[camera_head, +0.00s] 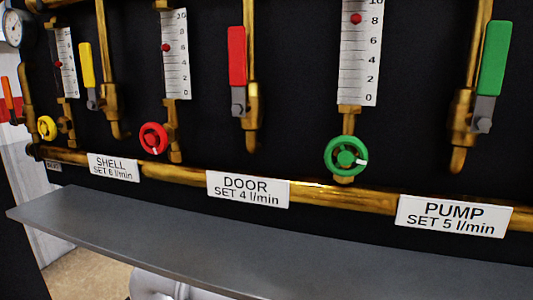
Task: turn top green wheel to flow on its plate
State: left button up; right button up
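The green wheel (345,156) is on the brass pipework under the right flow gauge (360,55). It has a white mark on its right side. The gauge's red float (356,18) sits between 8 and 10. The plate (452,216) to the lower right reads "PUMP SET 5 l/min". The plate (248,189) to the lower left of the wheel reads "DOOR SET 4 l/min". Neither gripper is in view, and nothing touches the green wheel.
A green lever (494,58) stands upright at the right. A red wheel (153,138), red lever (237,55), yellow wheel (47,127) and yellow lever (87,64) are to the left. A grey shelf (230,250) juts out below the brass manifold.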

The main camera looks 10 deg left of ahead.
aim_at(345, 157)
jog(key=u, duration=1.4)
jog(key=k, duration=0.95)
jog(key=z, duration=0.05)
